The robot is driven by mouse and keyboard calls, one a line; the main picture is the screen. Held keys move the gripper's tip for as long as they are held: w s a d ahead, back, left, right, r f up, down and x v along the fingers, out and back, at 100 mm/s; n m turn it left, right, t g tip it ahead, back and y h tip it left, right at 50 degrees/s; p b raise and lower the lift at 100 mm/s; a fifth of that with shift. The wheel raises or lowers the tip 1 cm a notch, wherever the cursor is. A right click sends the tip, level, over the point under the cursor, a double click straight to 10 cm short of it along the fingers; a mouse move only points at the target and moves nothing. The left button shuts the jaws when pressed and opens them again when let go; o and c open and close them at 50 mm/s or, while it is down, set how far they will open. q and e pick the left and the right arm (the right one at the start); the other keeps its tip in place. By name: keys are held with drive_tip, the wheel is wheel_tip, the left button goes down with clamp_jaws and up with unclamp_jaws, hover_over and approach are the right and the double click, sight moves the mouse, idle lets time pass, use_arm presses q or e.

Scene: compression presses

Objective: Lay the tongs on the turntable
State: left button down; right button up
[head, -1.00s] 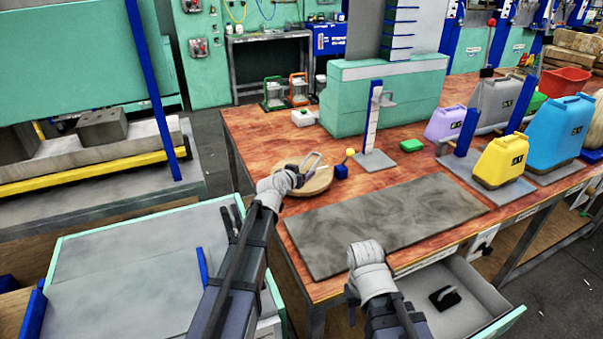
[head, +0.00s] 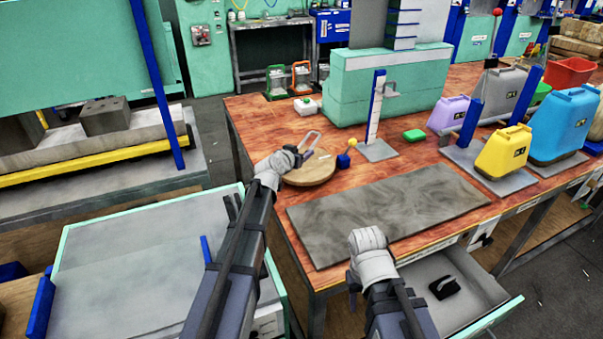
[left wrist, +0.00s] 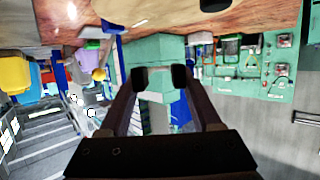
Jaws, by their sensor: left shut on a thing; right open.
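The tongs (head: 308,141) show as a pale looped shape at the far side of my left gripper. My left gripper (head: 296,156) is shut on them, over the back left part of the turntable. The turntable (head: 313,175) is a round wooden disc on the red-brown bench. I cannot tell whether the tongs touch it. In the left wrist view the dark fingertips of my left gripper (left wrist: 161,78) stand apart, and the tongs are not clear there. My right gripper (head: 366,240) is open, in front of the grey mat; its fingers are hard to make out.
A grey mat (head: 390,208) lies in front. A blue-and-white upright (head: 376,125) and a green press (head: 385,85) stand behind. An open drawer (head: 415,285) juts out at the front.

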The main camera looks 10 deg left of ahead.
sight(300, 177)
use_arm(q)
drive_tip(key=shift+f+b, duration=3.7)
drive_tip(key=shift+f, duration=0.5)
drive_tip(key=shift+f, duration=0.1)
drive_tip(key=shift+c, duration=1.8)
unclamp_jaws()
drive_tip(key=shift+r, duration=0.3)
drive_tip(key=p+v, duration=0.4)
drive_tip(key=v, duration=0.8)
drive_tip(key=shift+f, duration=0.15)
